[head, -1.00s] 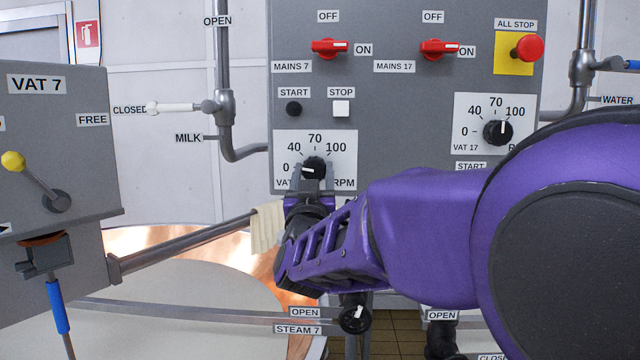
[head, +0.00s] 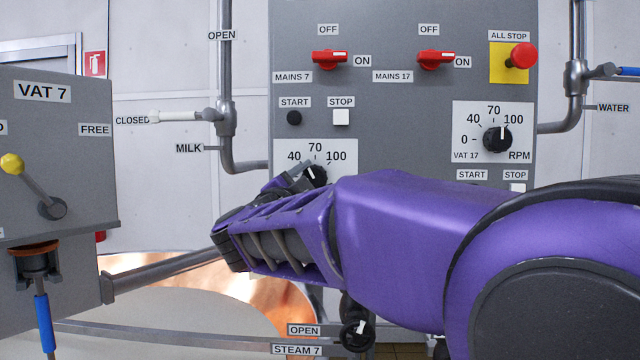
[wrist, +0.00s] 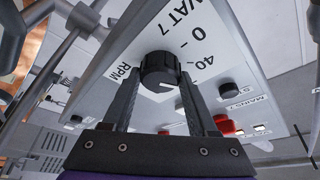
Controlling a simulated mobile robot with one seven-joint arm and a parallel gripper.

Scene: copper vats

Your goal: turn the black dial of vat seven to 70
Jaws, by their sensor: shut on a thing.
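The black dial of vat seven (head: 318,175) is on a white scale plate (head: 343,150) on the grey panel. In the head view its white mark points nearly straight up, near 70, perhaps slightly left of it. My gripper (head: 299,179) reaches it from the lower left, tilted, and is shut on the dial. In the wrist view the dial (wrist: 160,68) sits between the two fingers of my gripper (wrist: 161,78). The 0, 40 and RPM labels show there; 70 is hidden. In the head view my arm covers the plate's lower part, with 0 and VAT 7.
The similar vat 17 dial (head: 497,139) is to the right. Above are the START button (head: 294,118), STOP button (head: 341,117), two red mains switches (head: 329,60) and the ALL STOP button (head: 521,55). A valve handle labelled STEAM 7 (head: 357,335) is below my arm.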

